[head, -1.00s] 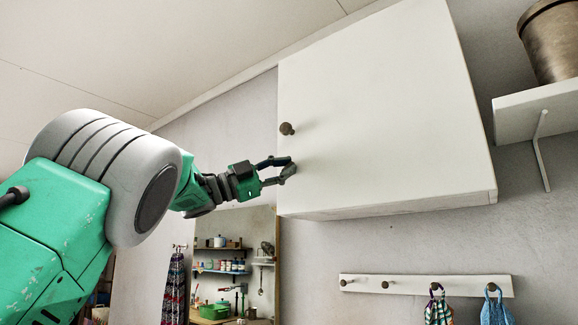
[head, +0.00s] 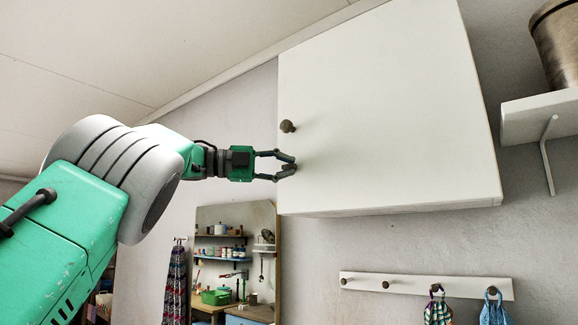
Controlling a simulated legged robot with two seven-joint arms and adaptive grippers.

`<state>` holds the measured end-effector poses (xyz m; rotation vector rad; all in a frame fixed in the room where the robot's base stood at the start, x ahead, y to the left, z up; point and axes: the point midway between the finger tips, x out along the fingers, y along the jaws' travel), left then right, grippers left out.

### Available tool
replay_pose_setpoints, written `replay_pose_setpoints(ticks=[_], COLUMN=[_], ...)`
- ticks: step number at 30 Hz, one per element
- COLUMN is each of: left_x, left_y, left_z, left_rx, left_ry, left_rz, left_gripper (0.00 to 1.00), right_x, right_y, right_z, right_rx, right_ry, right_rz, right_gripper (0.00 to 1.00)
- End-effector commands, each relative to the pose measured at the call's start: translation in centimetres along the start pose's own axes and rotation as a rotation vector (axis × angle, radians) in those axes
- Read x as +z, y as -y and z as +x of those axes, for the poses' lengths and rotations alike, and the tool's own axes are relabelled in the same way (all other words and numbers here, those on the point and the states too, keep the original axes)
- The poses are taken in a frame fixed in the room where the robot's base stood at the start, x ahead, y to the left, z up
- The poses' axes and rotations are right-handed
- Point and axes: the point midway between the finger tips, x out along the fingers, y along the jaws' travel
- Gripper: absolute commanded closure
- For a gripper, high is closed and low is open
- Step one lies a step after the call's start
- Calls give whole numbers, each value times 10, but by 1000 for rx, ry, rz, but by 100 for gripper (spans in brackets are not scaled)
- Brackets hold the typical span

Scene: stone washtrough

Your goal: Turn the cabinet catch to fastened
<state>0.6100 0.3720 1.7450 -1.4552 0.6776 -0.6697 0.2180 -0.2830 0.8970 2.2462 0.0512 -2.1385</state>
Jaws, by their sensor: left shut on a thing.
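The white cabinet (head: 390,110) hangs on the wall, its door closed, with a round brown knob (head: 287,126) near the door's left edge. My left gripper (head: 287,166) is at the door's left edge, a little below the knob. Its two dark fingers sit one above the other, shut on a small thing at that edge. This is where the cabinet catch is, but the fingers cover it, so I cannot make out its shape or how far it is turned. My right gripper is not in view.
A shelf (head: 543,116) with a metal pot (head: 557,42) is at the right. Below the cabinet is a peg rail (head: 425,288) with hanging cloths (head: 438,313). A mirror (head: 235,215) hangs at the lower left of the cabinet. The space left of the knob is clear.

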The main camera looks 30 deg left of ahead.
Motion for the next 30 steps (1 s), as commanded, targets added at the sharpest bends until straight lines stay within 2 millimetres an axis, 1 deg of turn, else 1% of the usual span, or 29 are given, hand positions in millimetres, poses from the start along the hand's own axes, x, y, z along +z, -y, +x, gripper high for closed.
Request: replay_pose_setpoints(ticks=[11, 12, 13, 14, 23, 26, 30], left_x=[-1, -1, -1, -1, 0, 2, 2], left_y=[1, 1, 1, 1, 0, 0, 1], left_z=[1, 1, 1, 1, -3, -11, -35], left_rx=[3, 2, 2, 2, 1, -1, -4], left_ry=[-2, -2, -2, -2, 0, 1, 2], left_rz=[7, 7, 7, 6, 4, 3, 3], left_gripper=[100, 82, 71, 69, 69, 69, 69], right_x=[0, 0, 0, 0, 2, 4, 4], right_y=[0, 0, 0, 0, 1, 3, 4], right_z=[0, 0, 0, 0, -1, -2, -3], right_rx=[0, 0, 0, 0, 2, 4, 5], right_ry=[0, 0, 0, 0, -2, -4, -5], right_rz=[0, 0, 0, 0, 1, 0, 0], right_gripper=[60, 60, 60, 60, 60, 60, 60])
